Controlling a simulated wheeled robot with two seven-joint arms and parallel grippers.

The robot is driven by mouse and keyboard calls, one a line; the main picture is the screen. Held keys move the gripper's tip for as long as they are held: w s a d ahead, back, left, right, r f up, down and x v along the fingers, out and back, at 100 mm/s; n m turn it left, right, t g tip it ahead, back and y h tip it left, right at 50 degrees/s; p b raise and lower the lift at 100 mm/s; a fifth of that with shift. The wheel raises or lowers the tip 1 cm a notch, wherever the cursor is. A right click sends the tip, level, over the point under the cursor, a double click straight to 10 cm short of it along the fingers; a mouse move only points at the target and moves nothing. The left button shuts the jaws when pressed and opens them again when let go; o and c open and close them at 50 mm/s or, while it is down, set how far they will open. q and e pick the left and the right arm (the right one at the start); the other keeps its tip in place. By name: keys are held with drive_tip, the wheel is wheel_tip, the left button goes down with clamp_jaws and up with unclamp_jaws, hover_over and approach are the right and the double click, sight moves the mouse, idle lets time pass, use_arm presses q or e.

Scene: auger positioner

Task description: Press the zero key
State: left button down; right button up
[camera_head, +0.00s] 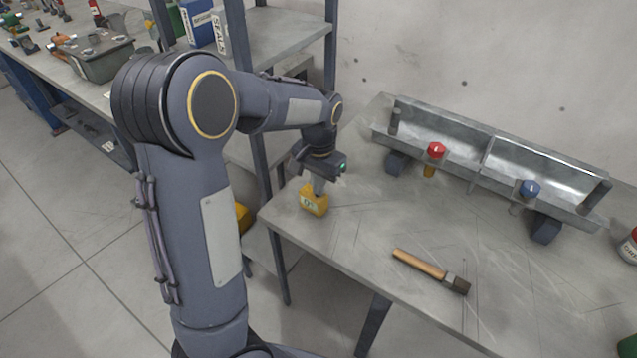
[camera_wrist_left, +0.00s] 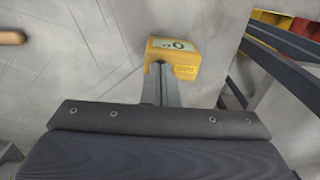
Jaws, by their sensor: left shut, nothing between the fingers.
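A small yellow box (camera_head: 314,203) with a pale face on it sits near the left edge of the metal table. In the left wrist view the box (camera_wrist_left: 186,59) shows its pale face with a dark round mark like a zero, and a small printed label on its side. I cannot pick out a separate zero key. My left gripper (camera_head: 318,188) points down over the box with its fingers together and nothing between them. In the wrist view its fingertips (camera_wrist_left: 160,66) overlap the box's near edge. I cannot tell whether they touch it. My right gripper is out of view.
A metal trough (camera_head: 484,160) with a red knob (camera_head: 436,150) and a blue knob (camera_head: 529,188) stands at the back of the table. A wooden-handled brush (camera_head: 425,266) lies near the front edge. A shelf rack (camera_head: 272,40) stands left of the table. The table's middle is clear.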

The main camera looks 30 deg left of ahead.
use_arm(q)
drive_tip(key=shift+f+b, duration=0.45)
drive_tip(key=shift+f, duration=0.15)
drive_tip(key=shift+s+f, duration=0.15)
drive_tip(key=shift+f, duration=0.2)
drive_tip(key=shift+s+d+r, duration=0.1)
drive_tip(key=shift+s, duration=0.05)
drive_tip(key=r+p, duration=0.1)
drive_tip(key=r, duration=0.1)
drive_tip(key=r+p, duration=0.3)
drive_tip(key=p, duration=0.1)
drive_tip(key=shift+w+r, duration=0.35)
drive_tip(key=shift+r, duration=0.05)
drive_tip(key=shift+s+r+b, duration=0.1)
drive_tip(key=shift+r+b, duration=0.6)
drive_tip(key=shift+r, duration=0.05)
wheel_tip(320, 180, up, 8)
drive_tip(key=shift+f, duration=0.15)
